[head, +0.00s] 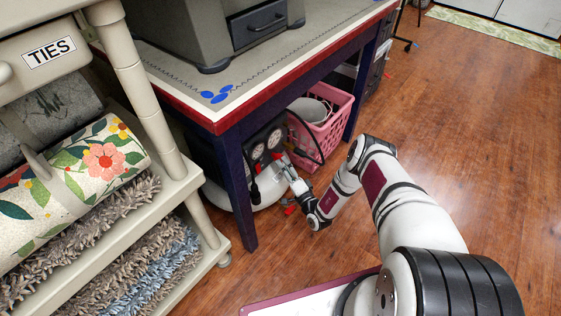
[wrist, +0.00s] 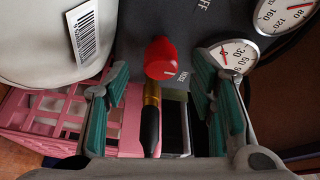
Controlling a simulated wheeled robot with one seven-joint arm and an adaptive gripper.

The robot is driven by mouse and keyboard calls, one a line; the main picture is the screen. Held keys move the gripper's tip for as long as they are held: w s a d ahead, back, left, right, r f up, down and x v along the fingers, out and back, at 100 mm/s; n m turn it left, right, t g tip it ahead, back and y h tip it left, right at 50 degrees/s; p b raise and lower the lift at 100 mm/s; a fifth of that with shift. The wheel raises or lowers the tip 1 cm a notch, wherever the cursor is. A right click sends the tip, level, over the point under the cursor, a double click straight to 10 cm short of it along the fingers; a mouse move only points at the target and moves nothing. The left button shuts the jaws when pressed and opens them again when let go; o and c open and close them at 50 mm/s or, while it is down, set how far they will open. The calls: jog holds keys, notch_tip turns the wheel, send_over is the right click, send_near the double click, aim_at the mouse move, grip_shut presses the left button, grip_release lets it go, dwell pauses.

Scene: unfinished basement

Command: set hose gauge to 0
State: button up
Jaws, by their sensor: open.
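The compressor's dark panel (head: 262,143) stands under the workbench, with two white gauges on it. In the wrist view, the nearer gauge (wrist: 236,52) has a red needle and is partly covered by my right finger; I cannot tell its reading. The other gauge (wrist: 284,14) is cut off by the top right corner. A red knob (wrist: 161,58) with a white mark sits on the panel near the word HOSE. My gripper (wrist: 160,78) is open, its teal-padded fingers either side of the knob, apart from it. In the head view my gripper (head: 283,168) reaches to the panel.
The white tank (head: 262,192) is below the panel. A pink basket (head: 325,125) stands close to its right. The workbench leg (head: 237,195) is left of my gripper, and its top (head: 290,45) overhangs. A shelf rack (head: 205,232) stands left; open wood floor (head: 470,140) lies right.

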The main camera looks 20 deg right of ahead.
jog(key=v, duration=0.7)
jog(key=shift+s, duration=0.35)
jog(key=shift+s+d+f, duration=0.1)
